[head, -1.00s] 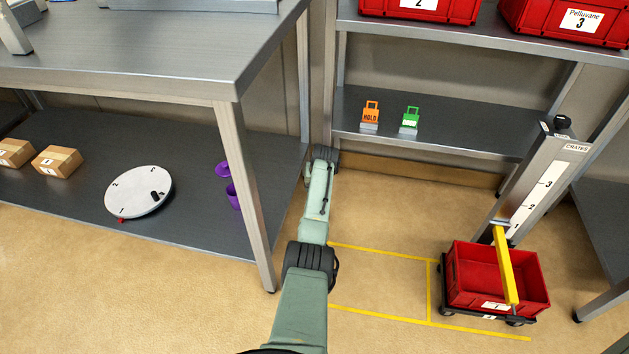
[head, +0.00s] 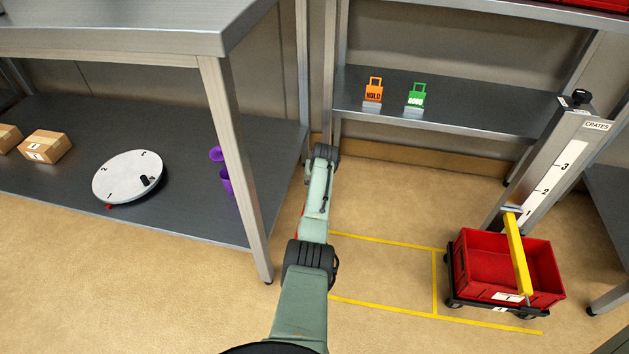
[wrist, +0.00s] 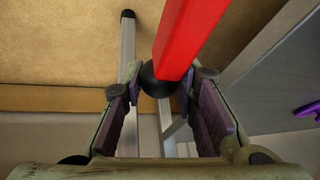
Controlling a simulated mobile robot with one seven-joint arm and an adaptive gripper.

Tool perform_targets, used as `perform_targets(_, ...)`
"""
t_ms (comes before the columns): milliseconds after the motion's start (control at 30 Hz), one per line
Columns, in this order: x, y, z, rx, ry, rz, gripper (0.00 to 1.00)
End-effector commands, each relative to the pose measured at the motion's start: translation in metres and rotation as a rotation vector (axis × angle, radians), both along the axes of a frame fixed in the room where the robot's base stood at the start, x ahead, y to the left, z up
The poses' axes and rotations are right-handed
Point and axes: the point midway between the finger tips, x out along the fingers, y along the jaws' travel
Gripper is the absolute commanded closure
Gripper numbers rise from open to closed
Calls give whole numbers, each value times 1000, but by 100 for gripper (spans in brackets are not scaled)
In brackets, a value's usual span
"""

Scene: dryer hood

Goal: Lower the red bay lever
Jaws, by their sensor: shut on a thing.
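The red bay lever (wrist: 188,35) shows in the wrist view as a red bar running from the top edge down to a black ball knob (wrist: 162,80). My gripper (wrist: 166,84) has its two fingers on either side of the knob and is shut on it. In the head view my own arm hides the gripper and most of the lever. Only a thin sliver of red shows at the arm's left edge there, and I cannot tell for sure that it is the lever.
A steel bench (head: 150,42) with a lower shelf stands at left. A rack shelf (head: 470,112) holds orange and green tags. At right, a red crate (head: 482,265) sits on a low cart under a yellow arm (head: 517,255). Yellow lines mark clear floor between.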

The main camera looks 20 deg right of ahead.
Motion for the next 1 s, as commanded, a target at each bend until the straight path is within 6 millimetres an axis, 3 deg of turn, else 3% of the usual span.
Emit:
perform_targets(33, -5, 2, -9, 5, 15, 2, 100)
perform_targets(167, -6, 2, -10, 6, 17, 2, 100)
perform_targets(200, -6, 3, -11, 6, 17, 2, 71)
perform_targets(467, -4, 1, -6, 4, 10, 0, 54)
perform_targets(833, -3, 1, -2, 2, 6, 0, 53)
perform_targets(1000, -8, 1, 9, 1, 3, -1, 53)
